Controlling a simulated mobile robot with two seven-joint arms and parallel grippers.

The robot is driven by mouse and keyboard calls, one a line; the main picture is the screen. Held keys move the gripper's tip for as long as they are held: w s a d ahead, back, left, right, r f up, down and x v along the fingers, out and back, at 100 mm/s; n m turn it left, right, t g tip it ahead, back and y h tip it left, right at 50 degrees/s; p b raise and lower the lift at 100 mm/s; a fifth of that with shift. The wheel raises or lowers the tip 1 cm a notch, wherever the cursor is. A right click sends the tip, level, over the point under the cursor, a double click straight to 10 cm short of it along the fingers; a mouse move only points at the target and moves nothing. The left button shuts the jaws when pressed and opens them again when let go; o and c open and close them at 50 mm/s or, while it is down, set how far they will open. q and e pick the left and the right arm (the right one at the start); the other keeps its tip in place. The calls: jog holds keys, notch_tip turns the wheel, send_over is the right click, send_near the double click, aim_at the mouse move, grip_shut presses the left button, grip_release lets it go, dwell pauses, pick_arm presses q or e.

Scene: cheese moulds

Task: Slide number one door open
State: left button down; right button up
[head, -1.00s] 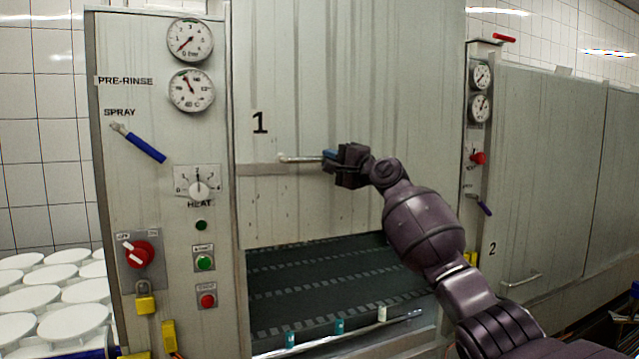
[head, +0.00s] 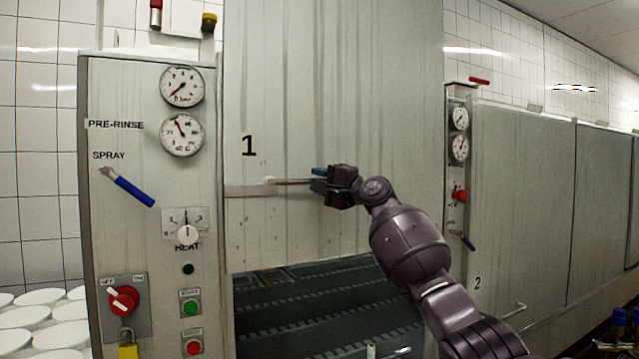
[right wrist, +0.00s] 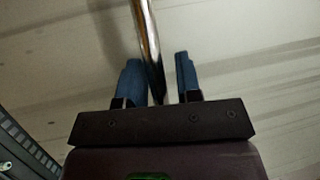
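The number one door (head: 330,100) is a tall pale metal panel marked "1" in the head view. It is raised partway, with a dark opening below its bottom edge. Its horizontal bar handle (head: 292,182) runs across the lower part. My right gripper (head: 318,186) is at the right part of this handle. In the right wrist view, the handle (right wrist: 147,35) passes between the two blue fingers of my right gripper (right wrist: 160,80). The fingers stand apart, with a visible gap between the bar and the right finger. My left gripper is not in view.
A control panel (head: 110,215) with gauges, knobs and a blue spray lever stands left of the door. A dark conveyor belt (head: 300,312) shows in the opening. A second closed door (head: 525,190) is at the right. White round moulds (head: 40,318) lie at lower left.

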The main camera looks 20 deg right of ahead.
jog(key=shift+o, duration=0.6)
jog(key=shift+f, duration=0.15)
jog(key=shift+d, duration=0.1)
jog(key=b+v, duration=0.1)
jog(key=v, duration=0.9)
jog(key=shift+s+d+b, duration=0.2)
jog(key=shift+s+b, duration=0.1)
jog(key=shift+b, duration=0.05)
